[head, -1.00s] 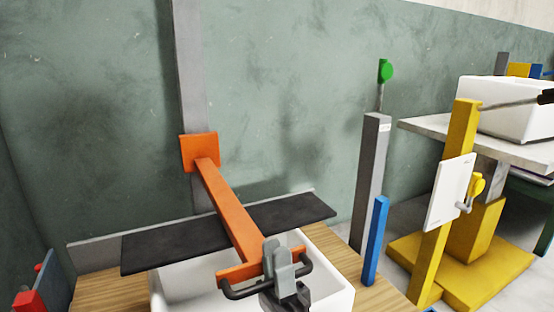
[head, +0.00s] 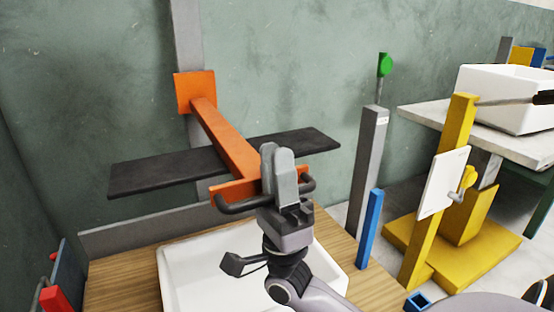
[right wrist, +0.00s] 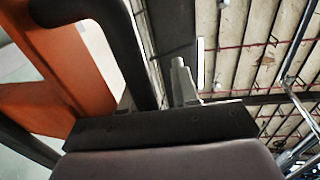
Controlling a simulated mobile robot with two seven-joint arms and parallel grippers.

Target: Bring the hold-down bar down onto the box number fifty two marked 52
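The orange hold-down bar (head: 228,132) reaches forward from an orange slide block (head: 195,93) on a grey post. It carries a long black plate (head: 165,173) and a dark front handle (head: 235,204). The bar and plate hang clear above an open white box (head: 190,290) on a wooden table. I can read no 52 on this box. My right gripper (head: 280,170) is at the handle, its fingers closed around it. The right wrist view shows the handle (right wrist: 120,40) close to the fingers and the orange bar (right wrist: 45,95) at left. My left gripper is not in view.
At right stand a grey post (head: 370,165) with a green knob (head: 385,65), a blue post (head: 370,228) and a yellow stand (head: 440,190) with a white panel (head: 443,183). Another white box (head: 505,98) sits on a farther table. Red and blue parts lie at lower left.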

